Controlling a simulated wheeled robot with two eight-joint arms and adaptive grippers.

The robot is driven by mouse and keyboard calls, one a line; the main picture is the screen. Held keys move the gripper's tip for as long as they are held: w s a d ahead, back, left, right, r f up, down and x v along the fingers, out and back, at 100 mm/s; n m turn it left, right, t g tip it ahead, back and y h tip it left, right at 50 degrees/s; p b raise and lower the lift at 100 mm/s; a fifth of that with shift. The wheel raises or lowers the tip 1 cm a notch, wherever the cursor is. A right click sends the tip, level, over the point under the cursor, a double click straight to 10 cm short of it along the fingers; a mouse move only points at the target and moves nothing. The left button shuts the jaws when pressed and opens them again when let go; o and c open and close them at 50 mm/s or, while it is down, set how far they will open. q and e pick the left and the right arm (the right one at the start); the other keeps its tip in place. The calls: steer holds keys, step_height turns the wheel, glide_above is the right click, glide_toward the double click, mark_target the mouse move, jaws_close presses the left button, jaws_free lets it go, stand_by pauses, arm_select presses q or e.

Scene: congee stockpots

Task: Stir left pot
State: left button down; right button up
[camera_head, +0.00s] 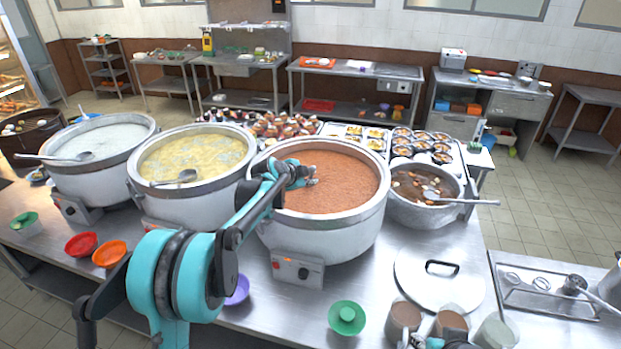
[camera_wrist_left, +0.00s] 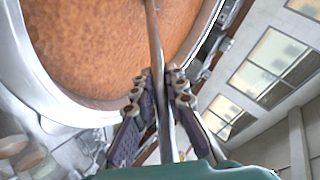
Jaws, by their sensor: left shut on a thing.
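Three stockpots stand in a row on the steel counter. The leftmost pot (camera_head: 95,183) holds white congee, with a ladle (camera_head: 75,156) across its rim. The middle pot (camera_head: 195,205) holds yellow congee and a ladle (camera_head: 186,177). The third pot (camera_head: 325,235) holds orange-brown congee. My left gripper (camera_head: 300,176) is over the left part of this third pot. In the wrist view, my left gripper (camera_wrist_left: 158,95) is shut on a thin metal utensil handle (camera_wrist_left: 153,40) that runs over the orange-brown congee; its far end is out of view. Teal and black parts show at the bottom edge, perhaps my right gripper.
A smaller pot (camera_head: 408,212) of dark soup with a ladle (camera_head: 460,201) stands right of the third pot. A lid (camera_head: 420,291), several cups and a green bowl (camera_head: 346,318) sit in front. Trays of filled bowls (camera_head: 385,132) stand behind the pots.

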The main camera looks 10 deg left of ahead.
arm_select(q)
step_height(320, 180, up, 16)
steer(key=p, duration=0.9)
steer(key=shift+f+p, duration=0.25)
steer(key=shift+p, duration=0.05)
steer(key=shift+f, duration=0.1)
steer(key=shift+m+t+b, duration=0.4)
steer(key=shift+t+b, duration=0.6)
steer(key=shift+b, duration=0.4)
